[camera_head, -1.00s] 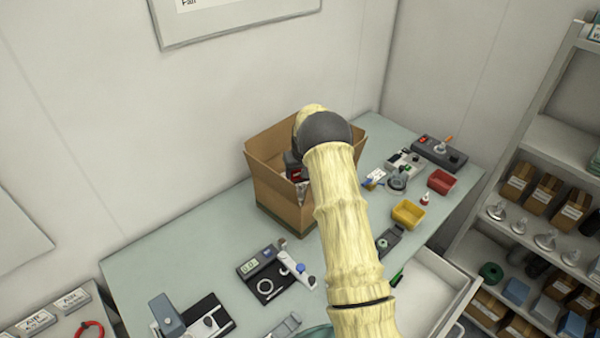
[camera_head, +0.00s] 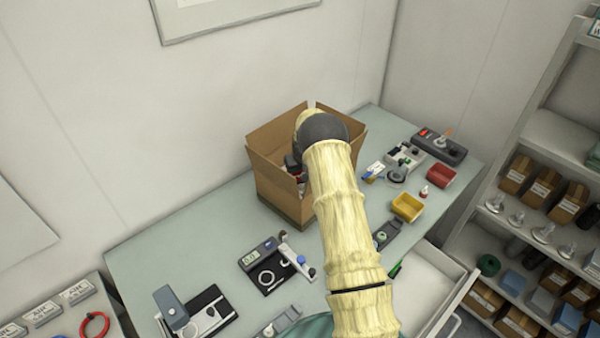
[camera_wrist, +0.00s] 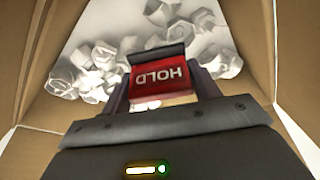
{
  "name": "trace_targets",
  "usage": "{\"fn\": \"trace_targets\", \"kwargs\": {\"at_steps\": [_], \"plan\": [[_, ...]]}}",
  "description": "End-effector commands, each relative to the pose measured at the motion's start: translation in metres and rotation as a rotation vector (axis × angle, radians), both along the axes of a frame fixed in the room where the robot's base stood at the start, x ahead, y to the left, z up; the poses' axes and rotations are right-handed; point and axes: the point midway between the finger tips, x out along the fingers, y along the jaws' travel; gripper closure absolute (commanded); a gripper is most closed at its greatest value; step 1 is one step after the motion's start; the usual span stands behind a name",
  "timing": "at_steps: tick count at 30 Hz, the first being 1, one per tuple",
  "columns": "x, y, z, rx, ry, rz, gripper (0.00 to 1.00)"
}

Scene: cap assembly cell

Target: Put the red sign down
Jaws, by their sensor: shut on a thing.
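The red sign (camera_wrist: 162,82) with white "HOLD" lettering shows upside down in the wrist view. My gripper (camera_wrist: 160,88) is shut on it, with one dark finger on each side. The sign is inside the open cardboard box (camera_head: 270,176), above crumpled white paper (camera_wrist: 195,25) on the box's floor. I cannot tell whether the sign touches the paper. In the head view my arm reaches into the box and hides most of the gripper and sign.
The box's brown walls (camera_wrist: 290,60) stand close on both sides of the gripper. A yellow bin (camera_head: 408,207), a red bin (camera_head: 441,176) and a gauge (camera_head: 258,255) lie on the bench (camera_head: 190,232) around it. An open drawer (camera_head: 425,285) is at the front right.

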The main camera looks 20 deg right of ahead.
Motion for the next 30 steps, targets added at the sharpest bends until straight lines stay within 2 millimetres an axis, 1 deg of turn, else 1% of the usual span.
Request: {"fn": "trace_targets", "kwargs": {"at_steps": [1, 2, 3, 5, 13, 19, 23, 30], "plan": [[0.000, 0.000, -0.003, 0.000, 0.000, 0.000, 0.66], [0.000, 0.000, -0.002, 0.000, 0.000, 0.000, 0.35], [0.000, 0.000, -0.002, 0.000, 0.001, 0.000, 0.27], [0.000, 0.000, -0.002, 0.000, 0.001, 0.000, 0.17], [0.000, 0.000, -0.001, 0.000, 0.001, 0.000, 0.17], [-0.001, 0.000, 0.006, 0.000, -0.001, 0.000, 0.17], [-0.005, 0.000, 0.020, 0.000, -0.001, 0.000, 0.17], [-0.015, 0.000, 0.056, -0.001, -0.003, 0.000, 0.17]]}}
